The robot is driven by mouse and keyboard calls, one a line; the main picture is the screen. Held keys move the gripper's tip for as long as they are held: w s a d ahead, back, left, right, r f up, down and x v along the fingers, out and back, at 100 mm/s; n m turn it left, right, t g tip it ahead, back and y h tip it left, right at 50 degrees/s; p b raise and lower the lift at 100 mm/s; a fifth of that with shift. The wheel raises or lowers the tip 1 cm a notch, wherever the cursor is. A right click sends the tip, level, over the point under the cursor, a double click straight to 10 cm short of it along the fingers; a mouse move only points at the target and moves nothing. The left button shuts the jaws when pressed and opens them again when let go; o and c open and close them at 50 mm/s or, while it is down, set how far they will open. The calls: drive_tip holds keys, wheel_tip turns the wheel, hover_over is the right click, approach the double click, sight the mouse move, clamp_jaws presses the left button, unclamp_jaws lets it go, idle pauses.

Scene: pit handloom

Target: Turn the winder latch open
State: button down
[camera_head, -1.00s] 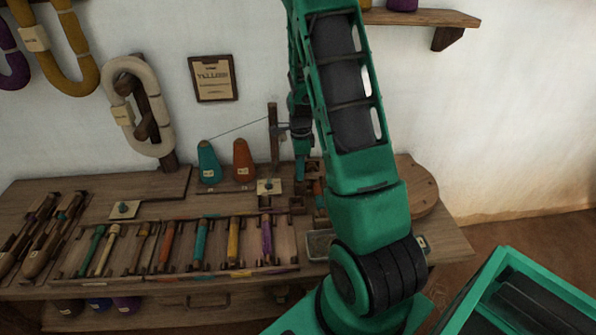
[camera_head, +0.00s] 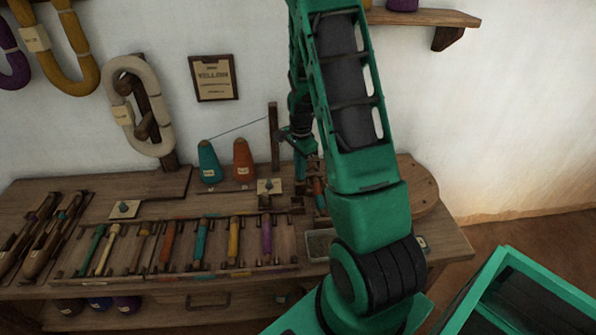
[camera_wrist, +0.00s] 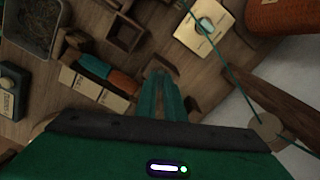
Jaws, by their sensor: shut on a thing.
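My gripper (camera_wrist: 161,88) points down at the winder in the wrist view, its two green fingers close together. They are shut on a small brown wooden piece (camera_wrist: 162,64) at their tips, which appears to be the winder latch; the fingers hide much of it. In the head view my gripper (camera_head: 301,172) is low over the right part of the bench, beside the upright wooden post (camera_head: 273,137). The latch cannot be made out there. A teal and orange bobbin (camera_wrist: 108,75) lies left of the fingers in the wrist view.
Teal (camera_head: 208,163) and orange (camera_head: 243,160) yarn cones stand left of the post, with a thread running to it. A rack of coloured bobbins (camera_head: 181,270) fills the bench front. A grey tray (camera_head: 319,245) sits near my arm.

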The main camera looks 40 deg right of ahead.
drive_tip(key=n, duration=0.6)
drive_tip(key=shift+w+d+n, duration=0.1)
drive_tip(key=shift+w+n, duration=0.1)
drive_tip(key=shift+n, duration=0.1)
drive_tip(key=n, duration=0.6)
drive_tip(key=shift+w+r, duration=0.1)
idle(0.3)
drive_tip(key=c, duration=1.9)
unclamp_jaws()
drive_tip(key=shift+o, duration=0.2)
wheel_tip(320, 180, up, 11)
drive_tip(key=shift+f, duration=0.2)
